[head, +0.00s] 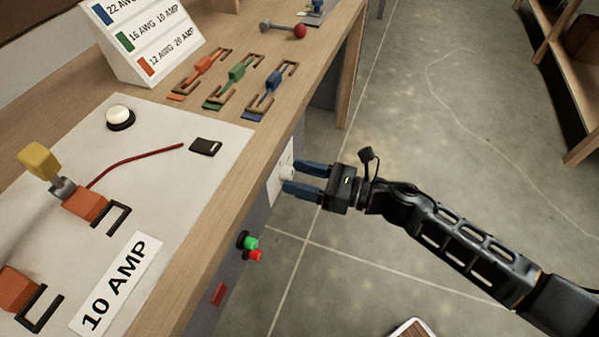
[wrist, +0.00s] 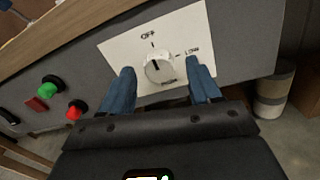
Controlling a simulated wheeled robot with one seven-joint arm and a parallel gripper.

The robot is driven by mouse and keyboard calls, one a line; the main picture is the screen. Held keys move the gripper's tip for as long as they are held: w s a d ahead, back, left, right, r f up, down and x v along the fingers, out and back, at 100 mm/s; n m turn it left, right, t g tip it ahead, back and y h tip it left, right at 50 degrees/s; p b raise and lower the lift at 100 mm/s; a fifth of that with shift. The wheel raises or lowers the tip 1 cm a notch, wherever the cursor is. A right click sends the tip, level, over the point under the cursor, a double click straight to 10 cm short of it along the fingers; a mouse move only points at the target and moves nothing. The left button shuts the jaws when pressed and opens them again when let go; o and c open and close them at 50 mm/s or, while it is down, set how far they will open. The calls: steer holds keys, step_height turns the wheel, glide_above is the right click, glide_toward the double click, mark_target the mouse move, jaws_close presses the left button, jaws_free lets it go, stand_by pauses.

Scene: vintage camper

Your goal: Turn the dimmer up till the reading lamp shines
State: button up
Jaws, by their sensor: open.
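The dimmer is a round white knob (wrist: 158,67) on a white plate (wrist: 118,48) on the bench's front panel. The plate reads OFF above the knob and LOW to its right; lettering below it is too small to read. A short dark mark shows on the knob's face. In the head view the knob (head: 286,172) is partly hidden by my fingers. My gripper (head: 304,179) is open, its blue fingers pointing at the plate, one on each side of the knob. In the wrist view gaps show between fingers and knob. I cannot identify a reading lamp; no shining lamp shows.
Green (head: 251,243) and red (head: 256,256) buttons sit on the panel near my gripper. The wooden bench top (head: 215,190) overhangs it. A white board (head: 140,185) on top carries a white dome (head: 120,116) and a yellow-topped lever (head: 40,160). The floor at right is mostly clear.

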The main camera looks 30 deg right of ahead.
steer(key=shift+w+a, duration=0.2)
steer(key=shift+w, duration=0.05)
steer(key=shift+c, duration=0.3)
steer(key=c, duration=1)
